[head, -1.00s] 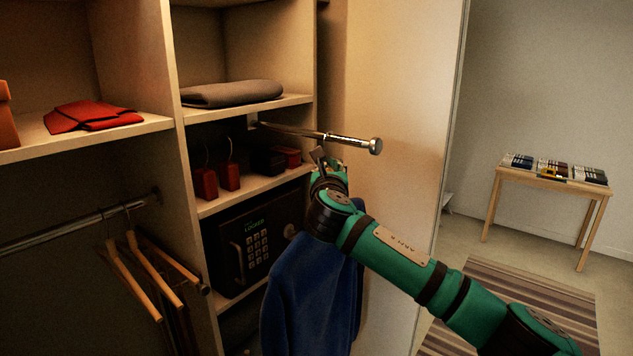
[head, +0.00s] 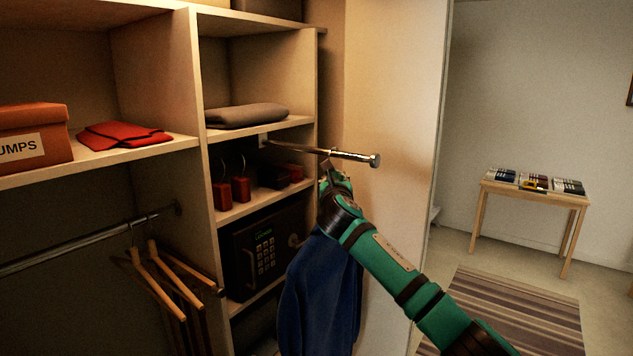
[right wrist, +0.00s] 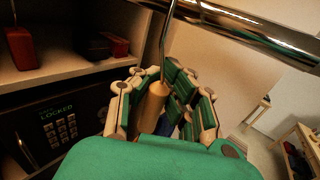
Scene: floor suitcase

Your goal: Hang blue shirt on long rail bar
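The blue shirt (head: 322,290) hangs on a wooden hanger (right wrist: 151,105) below my right gripper (right wrist: 160,95). The fingers of my right gripper are closed around the hanger's wood; its thin metal hook rises in front of a short shiny bar. In the head view the right gripper (head: 328,172) is just below this short bar (head: 340,154). Whether the hook rests on the bar cannot be told. The long rail (head: 95,240) runs across the left compartment, clear of the shirt. My left gripper is not in view.
Several empty wooden hangers (head: 165,285) hang at the right end of the long rail. A divider panel (head: 190,150) stands between that compartment and the shelves with the safe (head: 262,255). An orange box (head: 35,138) and red cloth (head: 120,135) lie on the shelf above the rail.

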